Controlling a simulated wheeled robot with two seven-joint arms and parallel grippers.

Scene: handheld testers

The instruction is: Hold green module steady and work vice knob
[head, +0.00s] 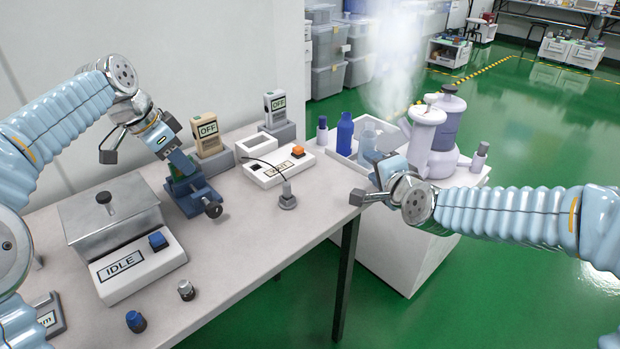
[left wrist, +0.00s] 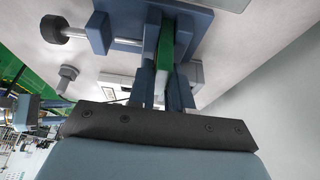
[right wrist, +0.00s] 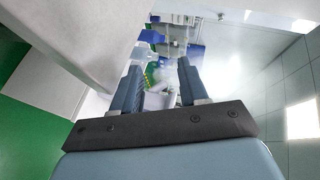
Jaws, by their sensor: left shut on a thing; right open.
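The blue vice (head: 190,196) stands on the table with its dark knob (head: 212,210) facing the front right. The left wrist view shows the knob (left wrist: 53,31) on a metal screw at the upper left. My left gripper (head: 178,162) is above the vice, shut on the green module (left wrist: 165,45), a thin upright piece at the vice's jaws. Whether the jaws press on it I cannot tell. The module is mostly hidden in the head view. My right gripper (head: 374,182) is open and empty, off the table's right edge and well apart from the knob.
A metal box with an IDLE panel (head: 125,264) stands left of the vice. A WAIT panel with an orange button (head: 297,151) and two OFF testers (head: 207,133) are behind. A small metal post (head: 287,197) stands right of the knob. A white cart (head: 385,250) is beside the table.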

